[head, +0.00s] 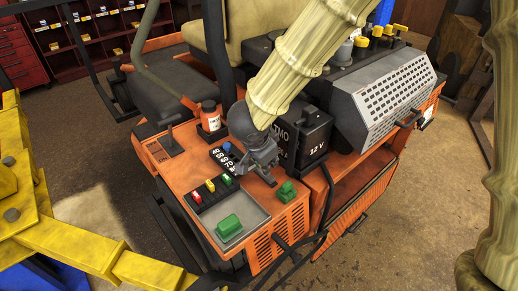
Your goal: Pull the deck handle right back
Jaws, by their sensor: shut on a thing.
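An orange mower side panel (170,183) fills the middle of the head view. My gripper (266,163) is low over its rear part, to the right of a black plate with white numbers (221,158). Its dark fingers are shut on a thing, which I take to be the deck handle. The gripper covers the handle, so its shape and how far back it stands cannot be made out. A small blue knob (227,147) shows just left of the gripper.
A yellow frame (80,245) is at lower left.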

